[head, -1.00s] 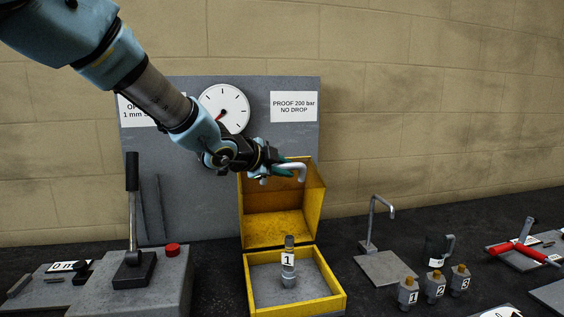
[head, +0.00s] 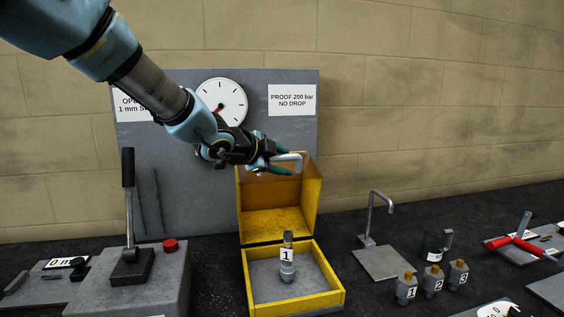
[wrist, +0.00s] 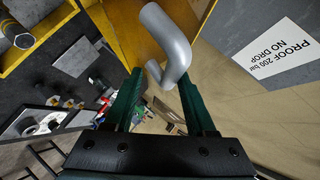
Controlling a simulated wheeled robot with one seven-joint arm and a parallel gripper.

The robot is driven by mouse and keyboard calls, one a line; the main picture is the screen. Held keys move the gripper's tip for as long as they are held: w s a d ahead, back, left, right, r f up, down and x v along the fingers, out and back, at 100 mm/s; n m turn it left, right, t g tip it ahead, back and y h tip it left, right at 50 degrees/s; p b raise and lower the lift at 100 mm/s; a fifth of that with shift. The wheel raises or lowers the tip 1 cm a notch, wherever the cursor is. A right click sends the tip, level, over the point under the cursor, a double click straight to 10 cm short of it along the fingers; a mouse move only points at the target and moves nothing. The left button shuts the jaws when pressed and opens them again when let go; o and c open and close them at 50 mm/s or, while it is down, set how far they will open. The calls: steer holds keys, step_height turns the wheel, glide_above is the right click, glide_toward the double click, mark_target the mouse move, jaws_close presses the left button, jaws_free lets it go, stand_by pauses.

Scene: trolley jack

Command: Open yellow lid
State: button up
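The yellow lid (head: 278,221) stands raised at the back of the yellow box, its hollow inside facing me. A grey bent handle (head: 291,157) is at the lid's top edge. My gripper (head: 285,166) is at this handle with its green fingers spread. In the wrist view, the handle (wrist: 168,42) runs from the yellow lid (wrist: 126,32) down to between the two finger tips, with gaps visible beside it. The open yellow box (head: 342,298) holds a grey fitting marked 1 (head: 287,268), standing upright.
A grey panel with a dial gauge (head: 222,101) stands behind my arm. A lever (head: 129,205) and red button (head: 170,245) are on the left block. Right are a hooked stand (head: 370,218), several numbered fittings (head: 433,282) and a red-handled tool (head: 522,244).

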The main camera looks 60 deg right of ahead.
steer(key=v, duration=1)
steer(key=shift+a+r, duration=0.25)
steer(key=shift+a, duration=0.1)
steer(key=shift+c, duration=0.2)
